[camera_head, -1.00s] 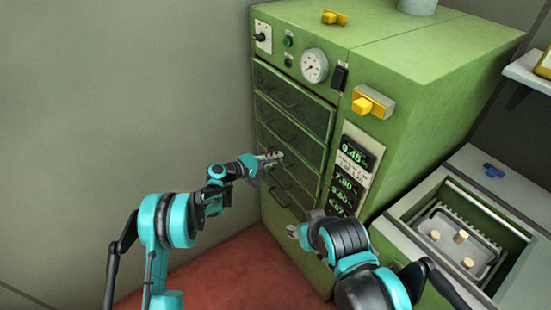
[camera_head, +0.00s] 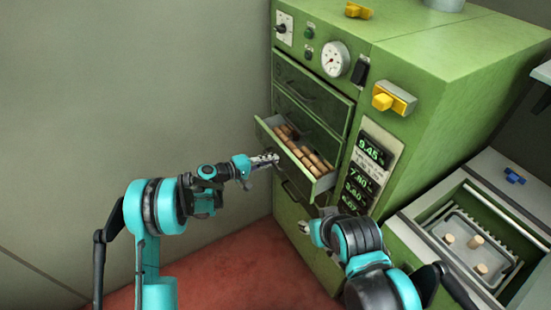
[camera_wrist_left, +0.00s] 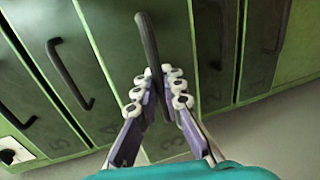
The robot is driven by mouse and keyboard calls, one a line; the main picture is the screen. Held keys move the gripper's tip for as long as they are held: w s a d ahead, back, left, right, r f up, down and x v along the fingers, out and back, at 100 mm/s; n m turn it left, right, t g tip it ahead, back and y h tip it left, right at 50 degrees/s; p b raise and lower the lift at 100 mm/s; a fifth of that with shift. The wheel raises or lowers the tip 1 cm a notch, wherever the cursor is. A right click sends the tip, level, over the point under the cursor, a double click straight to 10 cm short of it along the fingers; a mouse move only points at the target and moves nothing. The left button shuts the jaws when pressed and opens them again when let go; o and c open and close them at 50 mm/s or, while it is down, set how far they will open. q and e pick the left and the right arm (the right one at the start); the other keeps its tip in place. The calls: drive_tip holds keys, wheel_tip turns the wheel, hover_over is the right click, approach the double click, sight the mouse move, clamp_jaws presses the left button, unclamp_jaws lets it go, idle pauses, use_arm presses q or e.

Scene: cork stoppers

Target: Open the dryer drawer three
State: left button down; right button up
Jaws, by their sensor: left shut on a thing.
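Drawer three (camera_head: 303,174) of the green dryer (camera_head: 430,110) is pulled out, and rows of corks (camera_head: 298,148) show inside it. My left gripper (camera_head: 268,160) is at the drawer's front. In the left wrist view its fingers (camera_wrist_left: 155,92) are shut on the drawer's dark bar handle (camera_wrist_left: 148,40), which runs up between the pads. A faint number shows on the drawer front beside the fingers. My right gripper (camera_head: 304,228) hangs low in front of the dryer, apart from the drawer; its jaws are too small to read.
The closed drawers above (camera_head: 310,90) and below sit flush. A gauge (camera_head: 335,58), a yellow-handled latch (camera_head: 393,99) and digital displays (camera_head: 371,150) are on the dryer's front. At right an open bin (camera_head: 470,235) holds a tray with a few corks. Red floor (camera_head: 225,258) lies open below.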

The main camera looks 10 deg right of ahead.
use_arm(q)
drive_tip(key=c, duration=1.9)
unclamp_jaws()
drive_tip(key=v, duration=1.2)
drive_tip(key=shift+w, duration=0.1)
drive_tip(key=s+a+r+m+y, duration=0.1)
drive_tip(key=s+a+r+y, duration=0.45)
drive_tip(key=s, duration=0.45)
drive_tip(key=s+a+r+m+y, duration=0.1)
drive_tip(key=s+a+r+y, duration=0.45)
drive_tip(key=s, duration=0.45)
drive_tip(key=s+a+y, duration=0.1)
drive_tip(key=s+a, duration=0.2)
drive_tip(key=s+a+f+m+t+y, duration=0.1)
drive_tip(key=s+a, duration=0.1)
drive_tip(key=s, duration=0.2)
drive_tip(key=s+a+f+m+y, duration=0.1)
drive_tip(key=s+a, duration=0.2)
drive_tip(key=shift+s+a+t+y, duration=0.3)
drive_tip(key=shift+s+t, duration=0.05)
drive_tip(key=shift+t, duration=0.05)
